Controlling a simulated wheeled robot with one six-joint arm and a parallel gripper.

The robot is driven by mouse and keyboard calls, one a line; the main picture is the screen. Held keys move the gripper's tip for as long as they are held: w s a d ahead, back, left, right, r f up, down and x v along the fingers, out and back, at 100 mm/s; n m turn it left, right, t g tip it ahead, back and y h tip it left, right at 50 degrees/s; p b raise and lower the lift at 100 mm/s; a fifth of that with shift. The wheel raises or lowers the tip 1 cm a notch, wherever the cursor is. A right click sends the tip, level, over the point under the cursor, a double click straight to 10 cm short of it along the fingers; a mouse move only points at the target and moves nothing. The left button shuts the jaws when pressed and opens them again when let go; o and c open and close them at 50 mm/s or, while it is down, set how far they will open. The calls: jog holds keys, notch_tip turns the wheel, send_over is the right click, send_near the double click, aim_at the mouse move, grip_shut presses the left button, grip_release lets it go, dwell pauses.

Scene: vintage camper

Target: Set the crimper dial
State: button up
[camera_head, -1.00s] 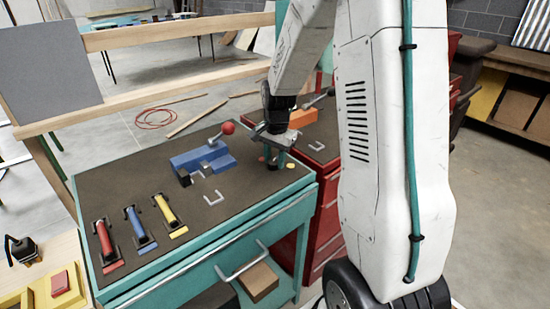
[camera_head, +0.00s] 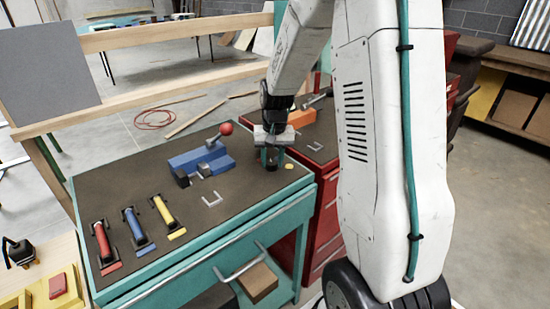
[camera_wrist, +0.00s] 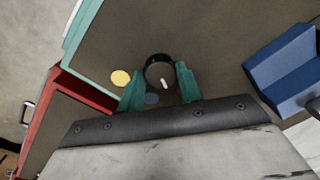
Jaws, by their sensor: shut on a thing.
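The dial is a round black knob (camera_wrist: 159,71) with a white pointer mark, seen in the wrist view on the dark bench top. My gripper (camera_wrist: 160,85) has its two teal fingers on either side of the knob and is shut on it. The white mark points down the wrist picture, slightly to the right. A yellow spot (camera_wrist: 121,78) lies left of the knob, and a blue spot (camera_wrist: 152,98) lies below it between the fingers. In the head view my gripper (camera_head: 271,159) is low at the bench's right end and hides most of the dial.
A blue crimper (camera_head: 203,162) with a red ball handle (camera_head: 226,128) stands left of my gripper. Red, blue and yellow-handled tools (camera_head: 138,228) lie at the bench's left. A metal U-shaped piece (camera_head: 212,200) lies in front of the crimper. A red cabinet (camera_head: 322,210) stands at right.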

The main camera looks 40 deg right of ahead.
aim_at(274, 162)
jog(key=shift+s+a+f+n, duration=0.1)
jog(key=shift+n, duration=1)
jog(key=shift+a+f+n, duration=0.1)
jog(key=shift+n, duration=1)
jog(key=shift+d, duration=0.1)
jog(key=o, duration=1)
jog(key=shift+r, duration=0.1)
jog(key=shift+r, duration=0.15)
jog(key=shift+r, duration=0.35)
jog(key=r, duration=0.7)
jog(key=shift+d, duration=0.25)
jog(key=shift+f, duration=0.1)
